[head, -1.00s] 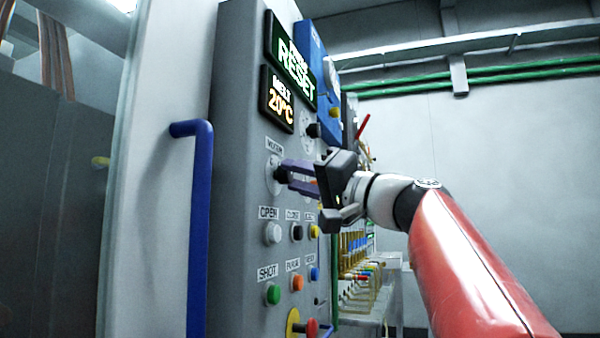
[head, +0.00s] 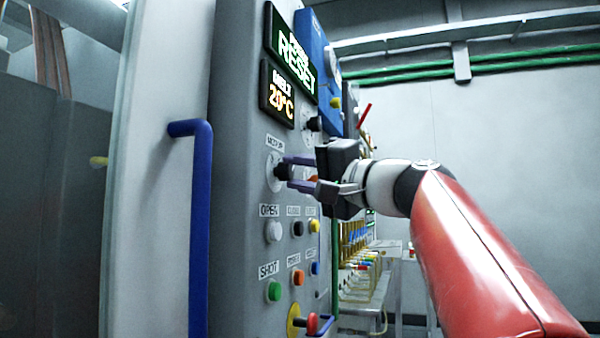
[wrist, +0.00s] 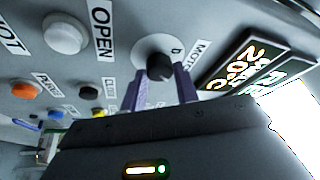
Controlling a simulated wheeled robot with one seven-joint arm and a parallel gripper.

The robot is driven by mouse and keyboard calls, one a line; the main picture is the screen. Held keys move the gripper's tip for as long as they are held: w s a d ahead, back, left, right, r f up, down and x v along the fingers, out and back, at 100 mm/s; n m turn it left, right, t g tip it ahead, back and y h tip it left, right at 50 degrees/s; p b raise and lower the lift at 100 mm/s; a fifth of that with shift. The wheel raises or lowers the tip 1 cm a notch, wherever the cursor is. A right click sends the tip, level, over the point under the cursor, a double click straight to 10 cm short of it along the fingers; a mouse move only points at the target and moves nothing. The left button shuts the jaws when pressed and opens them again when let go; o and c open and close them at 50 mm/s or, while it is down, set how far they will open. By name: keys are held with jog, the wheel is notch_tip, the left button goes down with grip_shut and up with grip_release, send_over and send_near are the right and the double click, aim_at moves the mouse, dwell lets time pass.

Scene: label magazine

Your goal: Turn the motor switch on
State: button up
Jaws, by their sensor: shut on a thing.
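The motor switch is a black knob (head: 281,172) on a pale round plate, under a partly readable "MOTOR" label on the grey panel. My gripper (head: 287,172) reaches it from the right, with its two purple fingers at the knob. In the wrist view the knob (wrist: 160,67) sits between the fingertips of my gripper (wrist: 160,80), one on each side, and the gripper is shut on it. I cannot read the knob's pointer position clearly.
Below the switch are several push buttons, including a white OPEN button (head: 273,232) and a green SHOT button (head: 273,291). Another black knob (head: 313,124) is above right. A lit display (head: 278,97) reads 20°C. A blue handle (head: 200,230) stands out at left.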

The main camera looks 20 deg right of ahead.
jog(key=o, duration=1)
jog(key=b+v, duration=0.2)
jog(key=v, duration=0.5)
jog(key=shift+s+d, duration=0.25)
jog(key=shift+s, duration=0.05)
jog(key=s+a+f+g+h, duration=0.1)
jog(key=a+f+g+h, duration=0.15)
jog(key=f, duration=0.95)
jog(key=a+f+g+h, duration=0.2)
jog(key=a+f+g, duration=0.1)
jog(key=f, duration=1)
jog(key=s+f+n+g+h, duration=0.2)
jog(key=s+f, duration=0.2)
jog(key=f, duration=0.5)
jog(key=s+f+n+g+h, duration=0.2)
jog(key=s+f, duration=0.3)
jog(key=f, duration=0.5)
jog(key=s+f+n+g+h, duration=0.2)
jog(key=s+f+h, duration=0.1)
jog(key=f, duration=0.6)
jog(key=shift+s+d+f, duration=0.15)
jog(key=shift+s, duration=0.3)
jog(key=shift+s+d+f, duration=0.15)
jog(key=shift+s+d, duration=0.05)
jog(key=shift+s, duration=0.2)
